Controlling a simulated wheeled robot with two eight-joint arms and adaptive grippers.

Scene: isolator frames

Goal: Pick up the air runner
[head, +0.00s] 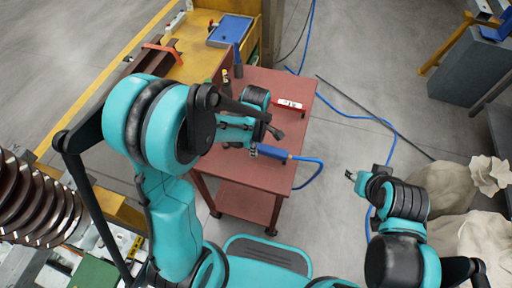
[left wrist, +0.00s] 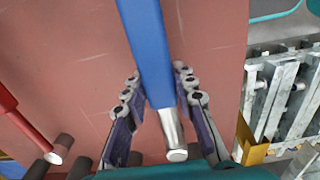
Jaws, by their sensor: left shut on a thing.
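The air runner is a blue tool with a silver end, and it lies on the red table (head: 296,87) in the head view (head: 272,153). A blue hose runs from its right end. In the left wrist view its blue body and silver tip (left wrist: 147,50) pass between the fingers. My left gripper (head: 254,149) is shut on it, with a finger on each side in the left wrist view (left wrist: 158,95). I cannot tell whether the tool is lifted off the table. My right gripper (head: 352,176) is out over the floor, right of the table; its jaw state is unclear.
A red tool with a white label (head: 289,104) lies near the table's far right; dark upright items stand at its far left. A yellow workbench with a blue tray (head: 230,30) is behind. Blue hose (head: 352,115) crosses the floor. Pale sacks (head: 450,187) lie at right.

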